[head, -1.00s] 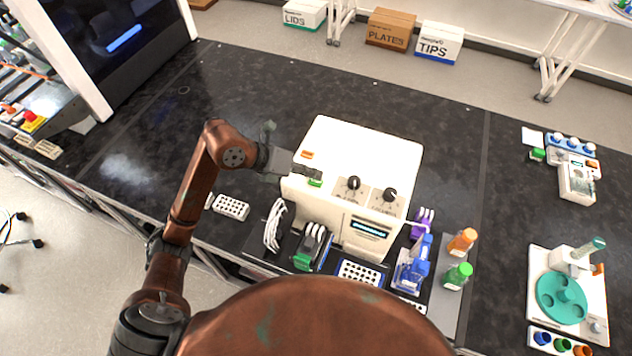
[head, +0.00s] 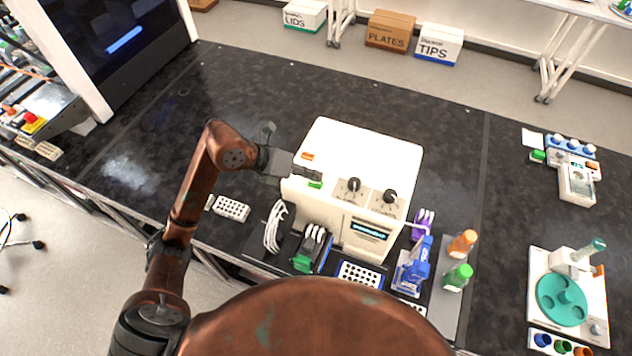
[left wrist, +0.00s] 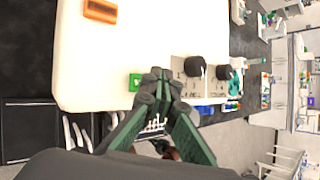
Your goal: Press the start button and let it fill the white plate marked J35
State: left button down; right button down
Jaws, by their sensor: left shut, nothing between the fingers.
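The white dispenser (head: 365,150) stands on the black bench, with a green button (head: 315,184) and an orange button (head: 306,156) on its left side. My left gripper (head: 308,173) is shut and empty over that edge, close to the green button. In the left wrist view its fingertips (left wrist: 160,84) are together just right of the green button (left wrist: 135,82); I cannot tell whether they touch anything. A white plate (head: 360,274) lies in front of the dispenser and another (head: 232,208) lies to its left. No J35 mark is readable. My right gripper is not in view.
Two dark knobs (head: 354,184) sit right of the green button. A blue part (head: 414,264), an orange-capped bottle (head: 462,243) and a green-capped bottle (head: 457,278) stand at the front right. The bench behind the dispenser is clear.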

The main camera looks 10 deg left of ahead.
pick_arm(q)
jog(key=shift+f, duration=0.1)
jog(key=shift+f+b, duration=0.3)
jog(key=shift+b, duration=0.05)
dwell(0.3)
